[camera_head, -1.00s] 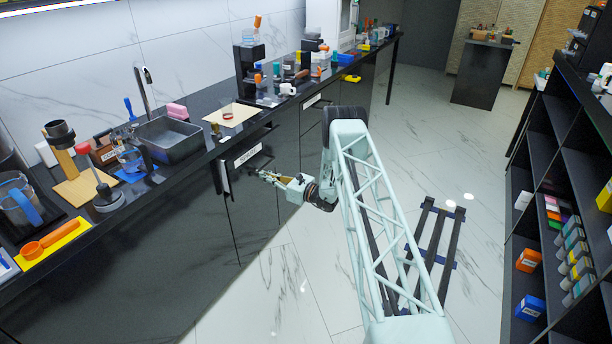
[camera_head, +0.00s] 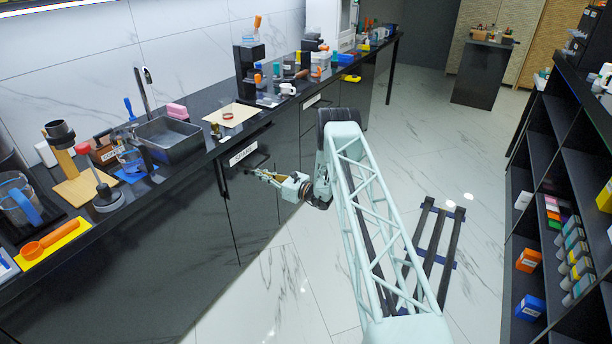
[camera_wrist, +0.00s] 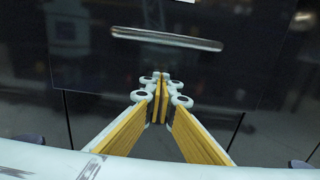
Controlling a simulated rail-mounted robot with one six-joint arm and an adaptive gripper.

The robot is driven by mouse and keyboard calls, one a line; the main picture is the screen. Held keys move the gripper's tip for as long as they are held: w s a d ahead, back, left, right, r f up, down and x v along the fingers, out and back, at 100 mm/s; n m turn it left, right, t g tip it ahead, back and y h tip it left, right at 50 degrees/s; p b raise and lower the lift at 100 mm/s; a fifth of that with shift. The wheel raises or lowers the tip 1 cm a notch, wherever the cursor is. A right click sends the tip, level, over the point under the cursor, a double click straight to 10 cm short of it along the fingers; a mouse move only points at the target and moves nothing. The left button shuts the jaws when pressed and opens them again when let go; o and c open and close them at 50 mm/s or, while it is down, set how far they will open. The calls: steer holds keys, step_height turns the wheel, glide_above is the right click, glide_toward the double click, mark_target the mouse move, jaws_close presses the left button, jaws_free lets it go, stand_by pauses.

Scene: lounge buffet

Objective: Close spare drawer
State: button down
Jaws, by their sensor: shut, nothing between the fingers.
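The labelled drawer (camera_head: 236,170) is in the dark counter front, below the sink's right end. My gripper (camera_head: 258,173) is shut and empty, pointing at the front. In the wrist view its fingertips (camera_wrist: 160,82) lie below the handle, at or close to the drawer front; contact cannot be told.
The countertop above holds a sink (camera_head: 170,140), a beige board (camera_head: 235,114) and many small items. A second labelled front (camera_head: 311,101) is further right. A black shelf unit (camera_head: 560,170) stands at the right. The floor between is open, apart from a dark rack (camera_head: 432,245).

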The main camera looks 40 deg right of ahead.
steer(key=shift+x, duration=1.4)
steer(key=shift+s+d, duration=0.1)
steer(key=shift+s, duration=0.05)
steer(key=p+v, duration=0.1)
steer(key=v, duration=0.7)
steer(key=shift+s, duration=0.35)
stand_by(0.4)
stand_by(0.6)
